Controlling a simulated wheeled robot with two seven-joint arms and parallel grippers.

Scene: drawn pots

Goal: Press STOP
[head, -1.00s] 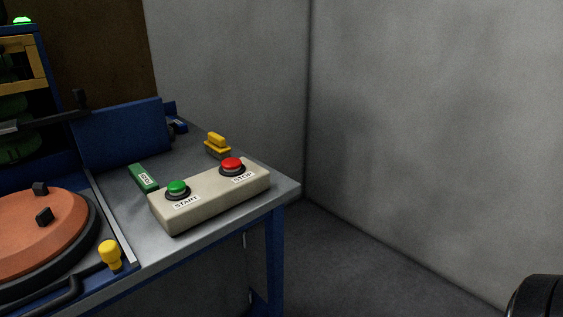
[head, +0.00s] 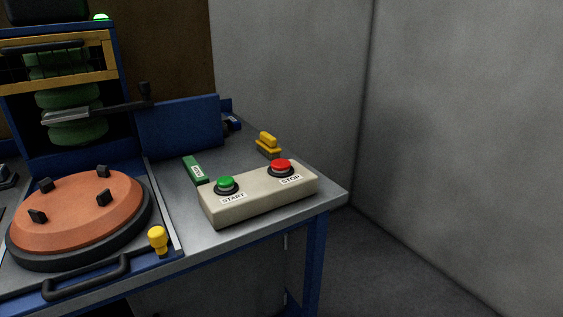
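The red STOP button (head: 281,167) sits on the right part of a beige control box (head: 262,199), above a white label reading STOP. A green START button (head: 226,184) sits on the left part of the same box. The box lies near the right front corner of the grey table top (head: 330,194). Nothing covers either button. Neither of my grippers shows in the head view.
An orange round plate (head: 75,212) with several black blocks lies at the left. A yellow knob (head: 158,238) and a black handle (head: 88,278) are at the front. The floor at right is clear.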

